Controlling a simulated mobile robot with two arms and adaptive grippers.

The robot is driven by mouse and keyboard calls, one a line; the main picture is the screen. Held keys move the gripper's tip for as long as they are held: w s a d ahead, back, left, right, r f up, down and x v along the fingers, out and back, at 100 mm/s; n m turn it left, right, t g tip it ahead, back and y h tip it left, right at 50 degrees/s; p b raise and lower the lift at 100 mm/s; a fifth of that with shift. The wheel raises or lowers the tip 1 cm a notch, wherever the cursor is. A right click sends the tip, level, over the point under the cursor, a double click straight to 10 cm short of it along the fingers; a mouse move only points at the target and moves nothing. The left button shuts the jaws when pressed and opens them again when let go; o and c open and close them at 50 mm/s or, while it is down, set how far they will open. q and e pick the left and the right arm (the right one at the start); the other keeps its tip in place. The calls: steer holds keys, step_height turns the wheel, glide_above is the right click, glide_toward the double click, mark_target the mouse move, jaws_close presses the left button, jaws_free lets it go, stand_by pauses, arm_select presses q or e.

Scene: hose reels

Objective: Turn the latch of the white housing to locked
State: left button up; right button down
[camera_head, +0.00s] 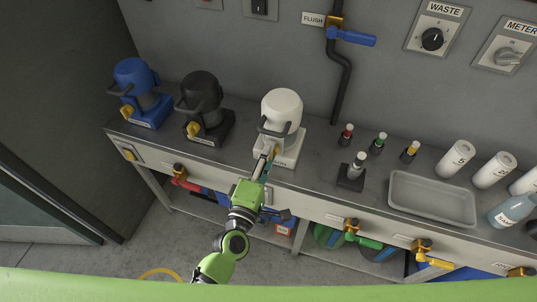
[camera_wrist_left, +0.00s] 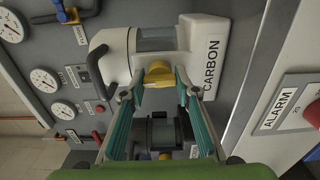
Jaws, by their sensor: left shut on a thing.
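The white housing (camera_head: 282,108) stands on the counter against the wall, to the right of the black and blue ones. In the left wrist view the white housing (camera_wrist_left: 197,60) appears turned on its side, with "CARBON" on its base and a dark handle. Its yellow latch (camera_wrist_left: 160,72) sits between the teal fingers of my left gripper (camera_wrist_left: 162,92). In the head view my left gripper (camera_head: 268,158) reaches up to the front of the housing and partly hides the latch. It is shut on the latch. My right gripper is not in view.
A black housing (camera_head: 202,106) and a blue housing (camera_head: 138,88) stand to the left. Bottles with coloured caps (camera_head: 377,144), a grey tray (camera_head: 432,199) and white cylinders (camera_head: 457,158) are to the right. Valves line the counter's front.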

arm_select(q)
steer(key=o, duration=1.1)
steer(key=v, duration=1.2)
